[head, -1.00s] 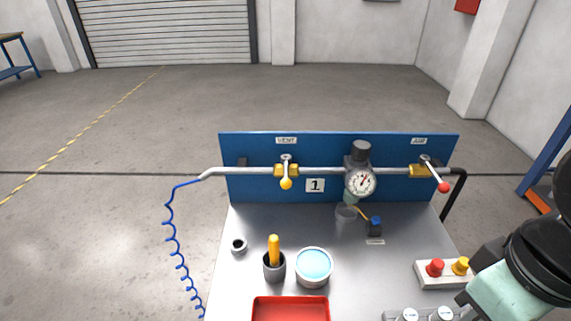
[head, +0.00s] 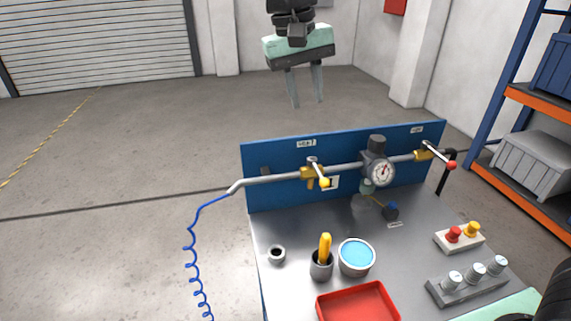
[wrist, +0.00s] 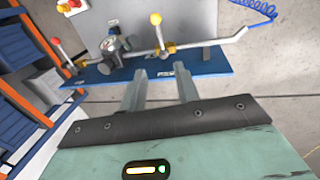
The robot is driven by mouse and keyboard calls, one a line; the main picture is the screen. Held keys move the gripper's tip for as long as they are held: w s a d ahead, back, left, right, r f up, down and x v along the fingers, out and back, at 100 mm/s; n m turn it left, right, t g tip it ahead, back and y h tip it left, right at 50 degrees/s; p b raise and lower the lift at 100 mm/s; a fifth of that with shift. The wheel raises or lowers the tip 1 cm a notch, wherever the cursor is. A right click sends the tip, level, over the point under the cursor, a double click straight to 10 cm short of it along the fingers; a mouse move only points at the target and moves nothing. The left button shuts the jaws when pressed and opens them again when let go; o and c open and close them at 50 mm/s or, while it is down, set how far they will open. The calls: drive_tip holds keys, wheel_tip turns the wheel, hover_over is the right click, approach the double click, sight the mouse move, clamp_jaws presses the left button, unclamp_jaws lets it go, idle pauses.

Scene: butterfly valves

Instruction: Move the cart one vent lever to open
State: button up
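The vent lever (head: 319,174) is a short grey handle with a yellow ball end, on a brass valve in the pipe along the cart's blue panel (head: 275,190). It points out from the panel, across the pipe. In the wrist view the vent lever (wrist: 160,38) stands beyond the fingers, its yellow ball toward the top. My gripper (head: 308,104) hangs above and behind the panel's top edge, fingers down and apart, with nothing between them. In the wrist view my gripper (wrist: 163,82) is apart from the lever. The number plate, marked 1 in the earlier view, is now partly hidden.
A pressure gauge (head: 382,170) sits right of the vent valve, then a red-ball lever (head: 450,164). A blue coiled hose (head: 191,258) hangs left. The cart top holds a blue-topped tub (head: 357,256), red tray (head: 357,303) and button box (head: 460,239). Shelving (head: 535,95) stands right.

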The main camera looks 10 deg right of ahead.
sight(318, 171)
drive_tip(key=d+f, duration=0.1)
drive_tip(key=f, duration=0.4)
drive_tip(key=d+f+p, duration=0.1)
drive_tip(key=f, duration=0.5)
drive_tip(key=d+f+p, duration=0.1)
drive_tip(key=f, duration=0.4)
drive_tip(key=shift+d+f, duration=0.2)
drive_tip(key=shift+f, duration=0.2)
clamp_jaws()
